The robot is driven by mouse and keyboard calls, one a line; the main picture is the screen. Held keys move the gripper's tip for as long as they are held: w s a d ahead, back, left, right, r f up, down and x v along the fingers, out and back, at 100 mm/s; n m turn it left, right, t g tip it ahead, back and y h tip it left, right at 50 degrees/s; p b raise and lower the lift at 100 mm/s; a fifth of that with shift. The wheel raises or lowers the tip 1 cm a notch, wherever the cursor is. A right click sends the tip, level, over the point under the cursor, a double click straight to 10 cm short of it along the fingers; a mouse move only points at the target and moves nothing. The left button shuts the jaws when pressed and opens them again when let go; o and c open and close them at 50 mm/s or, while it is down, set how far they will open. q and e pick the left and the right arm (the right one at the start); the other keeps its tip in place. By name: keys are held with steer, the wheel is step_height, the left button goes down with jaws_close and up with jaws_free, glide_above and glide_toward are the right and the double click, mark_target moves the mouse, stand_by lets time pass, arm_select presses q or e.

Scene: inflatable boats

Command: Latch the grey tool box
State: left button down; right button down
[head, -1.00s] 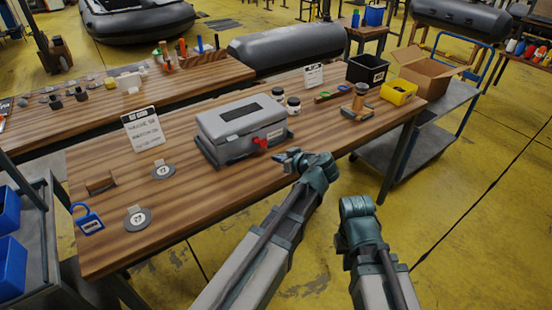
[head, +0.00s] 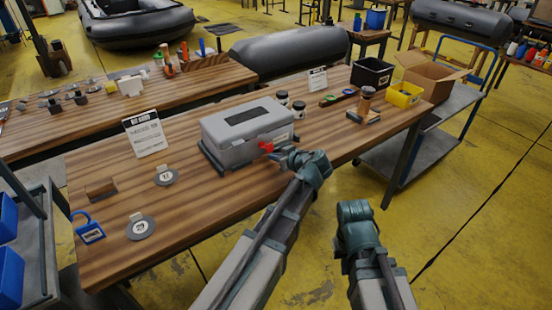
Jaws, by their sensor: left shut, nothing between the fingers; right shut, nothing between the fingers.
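The grey tool box (head: 243,130) stands on the wooden workbench with its lid down. Its red latch (head: 266,147) is on the front face, toward the right. My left gripper (head: 281,156) is shut at the front right of the box, its tips very close to the latch. I cannot tell whether they touch it, or whether the latch is fastened. My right gripper (head: 355,211) is shut and hangs in front of the bench, over the yellow floor, away from the box.
On the workbench (head: 200,213) are a printed card (head: 145,134), a blue padlock (head: 87,228), two round discs, small jars (head: 298,108), a black bin (head: 371,73) and a yellow bin (head: 403,94). A cart with a cardboard box (head: 429,72) stands to the right.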

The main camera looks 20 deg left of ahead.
arm_select(q)
steer(key=shift+r, duration=0.15)
steer(key=shift+a+r+p, duration=0.1)
steer(key=shift+r+p, duration=0.9)
steer(key=shift+p, duration=0.15)
